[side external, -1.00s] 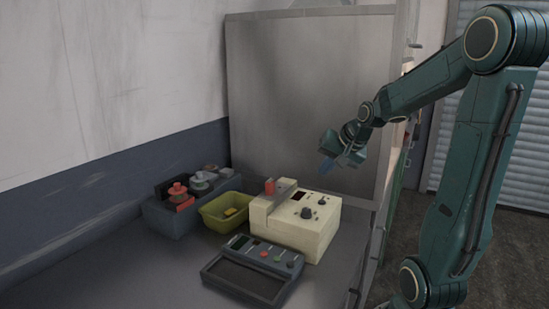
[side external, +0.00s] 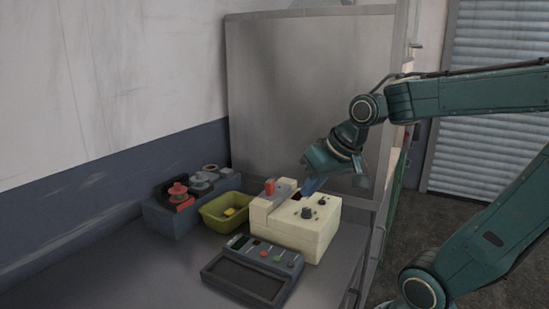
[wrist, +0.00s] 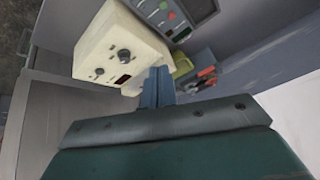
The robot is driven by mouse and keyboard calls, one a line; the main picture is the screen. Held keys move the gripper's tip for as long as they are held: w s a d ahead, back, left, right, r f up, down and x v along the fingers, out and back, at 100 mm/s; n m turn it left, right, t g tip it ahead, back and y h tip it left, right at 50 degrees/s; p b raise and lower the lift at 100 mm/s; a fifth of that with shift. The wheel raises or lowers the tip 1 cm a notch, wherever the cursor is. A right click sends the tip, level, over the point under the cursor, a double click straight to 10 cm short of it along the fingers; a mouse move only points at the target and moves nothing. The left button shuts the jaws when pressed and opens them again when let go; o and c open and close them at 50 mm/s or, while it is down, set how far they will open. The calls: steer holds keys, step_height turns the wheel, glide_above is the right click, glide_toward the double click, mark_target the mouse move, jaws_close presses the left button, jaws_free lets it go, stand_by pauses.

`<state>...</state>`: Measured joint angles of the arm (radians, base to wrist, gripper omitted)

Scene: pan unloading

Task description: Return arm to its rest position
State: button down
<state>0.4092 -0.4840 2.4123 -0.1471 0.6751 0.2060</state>
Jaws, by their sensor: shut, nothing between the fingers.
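In the wrist view the blue fingers (wrist: 157,84) are together beside the edge of the cream box (wrist: 122,47). My arm is bent, with its upper link reaching in from the right edge of the picture.
A yellow-green bin (side external: 212,221) with a small yellow item stands left of the box. A blue-grey tray (side external: 161,223) of red and grey parts is farther left. A dark keypad device (side external: 247,283) lies in front. A grey panel (side external: 300,90) stands behind the bench (side external: 130,275).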

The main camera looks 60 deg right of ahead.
steer(key=s+a+n+y, duration=0.1)
steer(key=s+a+n, duration=0.4)
steer(key=s+a, duration=0.2)
steer(key=shift+a+n, duration=0.2)
steer(key=shift+n, duration=0.1)
stand_by(1.0)
